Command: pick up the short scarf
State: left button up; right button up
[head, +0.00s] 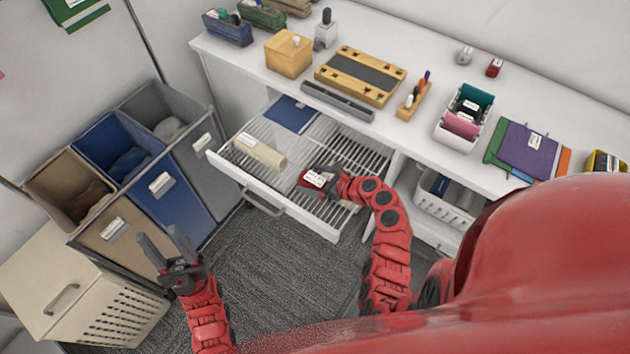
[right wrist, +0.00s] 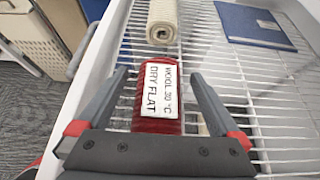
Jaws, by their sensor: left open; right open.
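A short red roll (head: 313,179) with a white label lies on the wire rack of the pulled-out drawer (head: 328,233). In the right wrist view the red roll (right wrist: 158,118) has a label reading "WOOL 30 °C DRY FLAT". My right gripper (right wrist: 158,76) is open, with one finger on each side of the roll and gaps showing between. A longer cream roll (head: 260,152) lies to its left, also seen beyond it in the right wrist view (right wrist: 163,20). My left gripper (head: 162,236) is open and empty above the floor near the bins.
A blue flat folder (head: 291,114) lies at the drawer's back. The white counter (head: 400,140) above holds a wooden tray (head: 360,75), boxes and a white basket (head: 452,138). Fabric bins (head: 178,190) and a cream hamper (head: 125,310) stand left. Grey carpet (head: 270,265) is clear in front.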

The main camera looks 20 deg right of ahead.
jog(key=shift+x, duration=1.1)
jog(key=shift+c, duration=0.3)
jog(key=c, duration=1.3)
jog(key=shift+r, duration=0.1)
jog(key=shift+c, duration=0.2)
